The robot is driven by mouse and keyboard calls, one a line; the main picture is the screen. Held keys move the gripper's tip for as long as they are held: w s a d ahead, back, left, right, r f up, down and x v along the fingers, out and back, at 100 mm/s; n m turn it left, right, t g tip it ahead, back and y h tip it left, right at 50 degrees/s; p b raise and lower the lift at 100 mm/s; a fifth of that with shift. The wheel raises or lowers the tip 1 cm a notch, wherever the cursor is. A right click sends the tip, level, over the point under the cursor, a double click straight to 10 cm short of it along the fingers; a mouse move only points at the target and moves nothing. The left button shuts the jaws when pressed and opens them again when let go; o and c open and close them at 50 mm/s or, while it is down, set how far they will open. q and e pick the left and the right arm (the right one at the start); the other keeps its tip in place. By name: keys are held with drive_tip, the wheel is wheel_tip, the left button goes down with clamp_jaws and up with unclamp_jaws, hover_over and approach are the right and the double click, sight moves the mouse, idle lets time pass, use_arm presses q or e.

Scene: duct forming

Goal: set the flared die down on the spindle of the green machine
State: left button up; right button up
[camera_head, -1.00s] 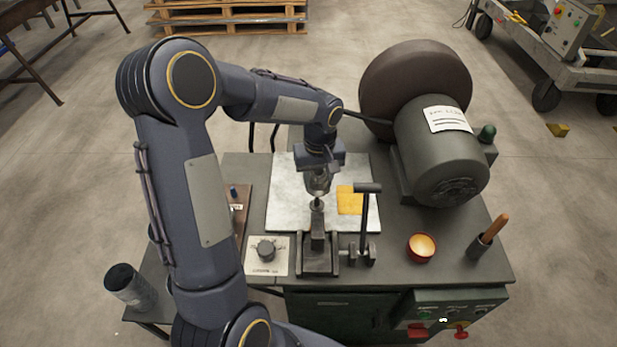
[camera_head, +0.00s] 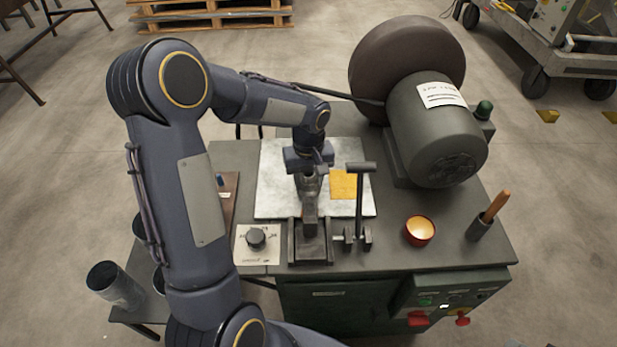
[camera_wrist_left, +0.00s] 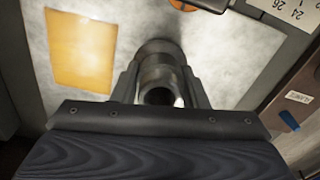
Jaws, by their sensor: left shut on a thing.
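My left gripper (camera_head: 309,190) is shut on the flared die (camera_wrist_left: 160,75), a grey metal, hollow, round piece between its two fingers in the left wrist view. In the head view the gripper stands over the spindle (camera_head: 309,213), which rises from a dark block (camera_head: 310,246) at the front of the green machine (camera_head: 340,308). The gripper hides most of the die and the spindle's tip, so I cannot tell whether die and spindle touch. My right gripper is not in view.
A T-handled lever (camera_head: 361,205) stands close right of the spindle. A pale plate with a yellow sheet (camera_head: 343,184) lies behind. A dial (camera_head: 256,238) is at left, an orange bowl (camera_head: 419,231) at right. A large motor (camera_head: 436,130) stands at the back right.

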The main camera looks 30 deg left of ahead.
use_arm(q)
drive_tip(key=shift+f+b, duration=0.3)
drive_tip(key=shift+f, duration=0.05)
idle(0.6)
drive_tip(key=o, duration=1.4)
wheel_tip(320, 180, up, 7)
drive_tip(key=shift+f, duration=0.2)
drive_tip(key=shift+r+p, duration=0.3)
drive_tip(key=shift+r, duration=0.35)
